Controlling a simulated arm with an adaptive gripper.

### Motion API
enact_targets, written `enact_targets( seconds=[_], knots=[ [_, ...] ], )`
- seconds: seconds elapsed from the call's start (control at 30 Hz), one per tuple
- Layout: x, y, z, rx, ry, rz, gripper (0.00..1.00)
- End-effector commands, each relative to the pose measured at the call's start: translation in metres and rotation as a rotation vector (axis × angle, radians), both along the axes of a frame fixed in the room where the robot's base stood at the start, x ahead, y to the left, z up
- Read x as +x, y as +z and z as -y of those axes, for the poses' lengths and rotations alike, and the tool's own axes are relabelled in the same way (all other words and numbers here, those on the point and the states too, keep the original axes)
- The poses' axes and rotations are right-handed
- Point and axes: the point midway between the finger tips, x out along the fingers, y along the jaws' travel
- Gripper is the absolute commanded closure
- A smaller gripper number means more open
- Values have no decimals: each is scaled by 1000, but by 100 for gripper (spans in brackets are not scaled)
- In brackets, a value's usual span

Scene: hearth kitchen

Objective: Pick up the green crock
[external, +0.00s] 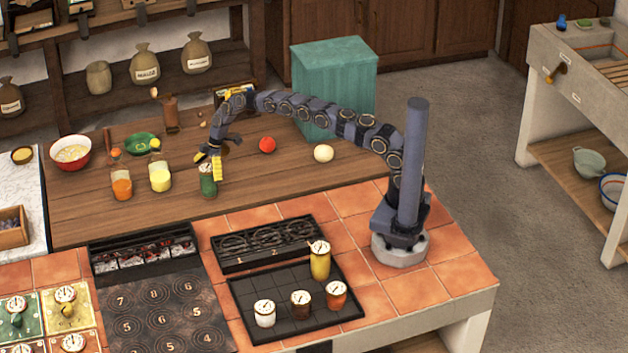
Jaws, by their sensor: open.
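The green crock (208,185) stands upright on the wooden table, near its front edge. My gripper (211,160) is right over it, pointing down, with its jaws open. One yellow fingertip shows at the upper right side of the crock. The gripper hides the crock's top, and I cannot tell whether the fingers touch it or whether it sits between them.
An orange bottle (122,188) and a yellow bottle (160,178) stand to the left of the crock. A red ball (267,144) and a cream ball (323,153) lie to the right. A black tray (285,335) holds several other crocks in front.

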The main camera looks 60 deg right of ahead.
Motion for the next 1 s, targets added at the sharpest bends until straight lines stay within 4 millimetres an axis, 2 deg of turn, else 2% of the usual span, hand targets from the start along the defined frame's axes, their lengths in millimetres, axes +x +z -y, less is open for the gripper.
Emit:
enact_targets(
  seconds=[0.1, 0.3, 0.33, 0.43, 0.5, 1.0],
  knots=[
    [1, -13, -5, 0, 1, -5, 8],
    [2, -14, -5, 0, 0, -2, 8],
    [2, -14, -5, 0, 0, -2, 11],
    [2, -13, -5, 0, 0, -2, 53],
    [2, -13, -5, 0, 0, -2, 73],
    [3, -6, -5, 0, -1, 2, 73]
  ],
)
